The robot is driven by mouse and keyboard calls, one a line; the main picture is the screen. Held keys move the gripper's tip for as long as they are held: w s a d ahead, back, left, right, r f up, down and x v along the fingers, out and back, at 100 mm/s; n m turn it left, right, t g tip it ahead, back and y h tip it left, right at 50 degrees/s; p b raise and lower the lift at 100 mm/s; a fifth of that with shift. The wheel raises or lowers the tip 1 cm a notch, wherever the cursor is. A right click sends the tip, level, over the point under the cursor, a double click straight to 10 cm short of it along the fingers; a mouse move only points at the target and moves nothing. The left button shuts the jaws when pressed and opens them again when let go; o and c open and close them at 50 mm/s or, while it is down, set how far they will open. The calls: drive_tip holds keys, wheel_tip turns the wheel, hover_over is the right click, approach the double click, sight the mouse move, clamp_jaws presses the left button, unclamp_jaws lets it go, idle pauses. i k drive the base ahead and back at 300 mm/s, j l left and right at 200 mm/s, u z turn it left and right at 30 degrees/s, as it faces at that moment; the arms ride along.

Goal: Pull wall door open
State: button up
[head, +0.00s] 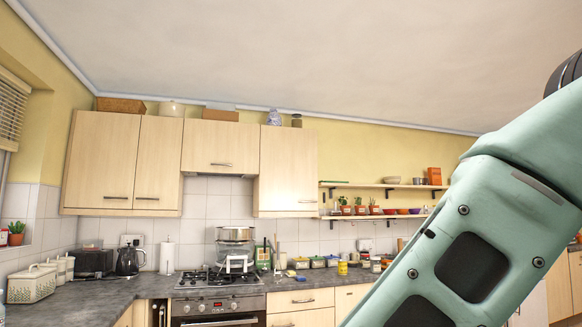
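Light wood wall cabinets hang on the back wall, and all their doors look shut. A double-door wall cabinet is on the left, with a left door (100,160) and a right door (159,160), each with a bar handle near its bottom edge. A shorter wall door (220,145) is in the middle, above the hob, with a handle low on it. A single wall door (288,165) is on the right, its handle at the lower right. My arm crosses the right side of the view; my gripper is out of view.
The grey counter (135,291) runs below, with a kettle (130,260), a toaster (94,262) and a paper roll (167,257). A steel pot (235,234) stands over the hob. Open shelves (380,186) hold pots and bowls. The space before the wall doors looks clear.

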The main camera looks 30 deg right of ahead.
sight(289, 172)
drive_tip(key=i+l+z, duration=0.15)
drive_tip(key=i+z, duration=0.15)
drive_tip(key=i, duration=0.3)
drive_tip(key=i+z, duration=0.3)
drive_tip(key=i, duration=1.7)
